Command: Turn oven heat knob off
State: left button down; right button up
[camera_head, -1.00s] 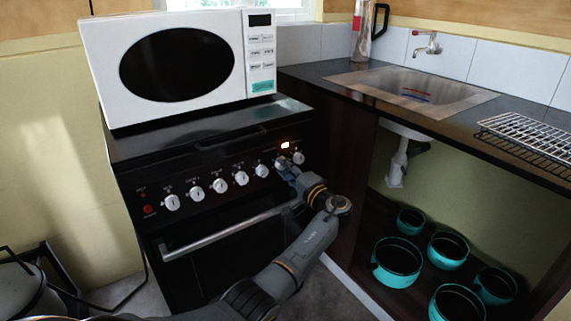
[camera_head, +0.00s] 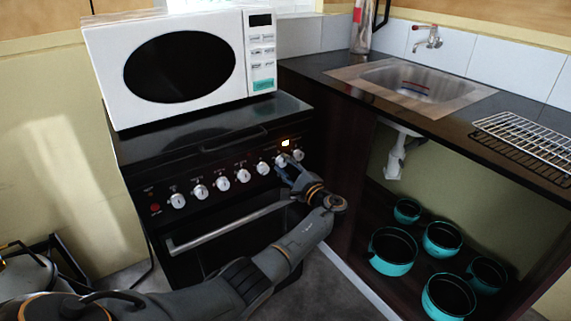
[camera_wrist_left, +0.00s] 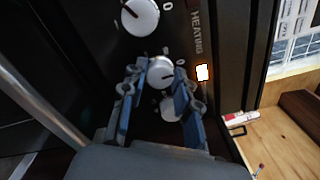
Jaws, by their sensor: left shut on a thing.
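The black oven (camera_head: 200,235) has a row of white knobs on its front panel. The heat knob (camera_head: 281,160), second from the right, sits below a lit indicator lamp (camera_head: 285,143). My left gripper (camera_head: 283,167) is at this knob. In the left wrist view the knob (camera_wrist_left: 160,72) lies between the two blue-grey fingers of my left gripper (camera_wrist_left: 157,78), which is shut on it. The lamp (camera_wrist_left: 203,73) and the word HEATING show beside it. My right gripper is not in view.
Neighbouring knobs (camera_head: 263,167) (camera_head: 298,154) are close on both sides. The oven handle (camera_head: 230,227) runs below the panel, near my arm. A white microwave (camera_head: 180,65) stands on top. A sink counter (camera_head: 440,125) is at the right, with turquoise pots (camera_head: 393,262) below.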

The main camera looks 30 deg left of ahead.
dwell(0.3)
pick_arm(q)
jog(key=c, duration=1)
grip_release()
jog(key=v, duration=1.2)
